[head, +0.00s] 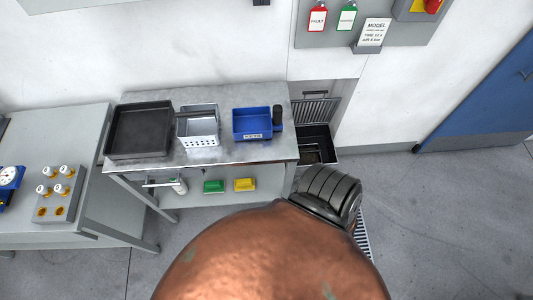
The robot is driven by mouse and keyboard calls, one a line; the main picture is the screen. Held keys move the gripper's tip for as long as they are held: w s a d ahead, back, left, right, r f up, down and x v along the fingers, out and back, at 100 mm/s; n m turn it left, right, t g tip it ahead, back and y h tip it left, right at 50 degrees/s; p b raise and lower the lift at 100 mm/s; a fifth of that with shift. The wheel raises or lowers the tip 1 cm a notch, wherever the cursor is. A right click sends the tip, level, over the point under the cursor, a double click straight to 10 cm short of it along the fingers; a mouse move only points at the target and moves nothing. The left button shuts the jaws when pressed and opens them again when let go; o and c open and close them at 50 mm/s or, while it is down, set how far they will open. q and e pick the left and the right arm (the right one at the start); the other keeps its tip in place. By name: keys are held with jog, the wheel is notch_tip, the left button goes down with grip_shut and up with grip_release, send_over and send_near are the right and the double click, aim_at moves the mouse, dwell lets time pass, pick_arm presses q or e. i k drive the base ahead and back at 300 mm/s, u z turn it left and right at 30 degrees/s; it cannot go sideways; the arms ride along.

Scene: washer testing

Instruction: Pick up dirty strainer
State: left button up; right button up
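An open black box or pit (319,145) sits to the right of the metal table, with a slatted grate (316,109) raised at its back. Something brownish lies inside it, too small to identify; I cannot tell if it is the dirty strainer. A white perforated basket (198,128) stands on the table between a black tray (139,131) and a blue bin (252,122). No dirt shows clearly on the basket. Neither my left nor my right gripper is in view.
The metal table (222,155) has a clear front strip; a dark cylinder (277,115) stands beside the blue bin. Green (213,187) and yellow (245,184) blocks lie below. A second table (67,133) is at left. A large copper-coloured dome and grey ribbed part block the bottom middle.

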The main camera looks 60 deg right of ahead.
aim_at(309, 154)
jog(key=u, duration=0.45)
jog(key=k, duration=1.35)
jog(key=z, duration=0.45)
